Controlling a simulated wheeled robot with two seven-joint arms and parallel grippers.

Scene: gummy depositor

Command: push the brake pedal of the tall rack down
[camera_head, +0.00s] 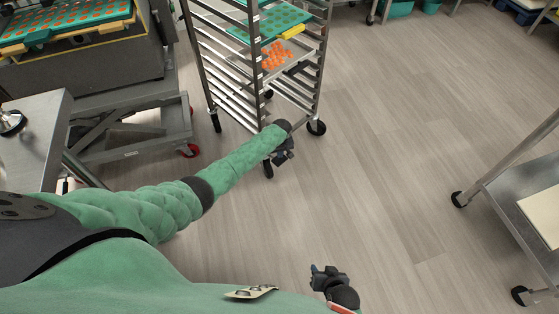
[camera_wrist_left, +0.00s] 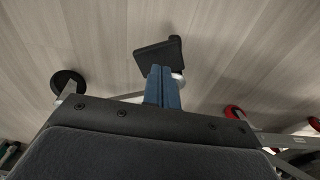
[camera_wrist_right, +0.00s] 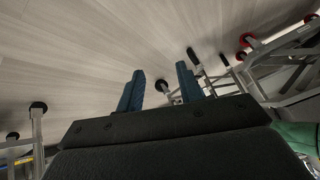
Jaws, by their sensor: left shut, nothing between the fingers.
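The tall rack (camera_head: 322,70) is a metal frame on black casters at the upper middle of the head view. My left gripper (camera_head: 284,157) is low at its near corner, just beside the near caster (camera_head: 268,169). In the left wrist view a dark, flat, pedal-like piece (camera_wrist_left: 155,56) lies just beyond my shut, empty blue fingers (camera_wrist_left: 162,72). The fingertips overlap its lower edge; I cannot tell whether they touch it or how far it is tilted. My right gripper (camera_head: 326,278) is far from the rack, with its fingers (camera_wrist_right: 160,78) apart and empty.
The rack holds a green tray (camera_head: 240,32) and a tray of orange gummies (camera_head: 277,56). A machine on a cart with a red-hubbed caster (camera_head: 189,151) stands to the left. A metal cart (camera_head: 515,195) stands at the right. The floor between is clear.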

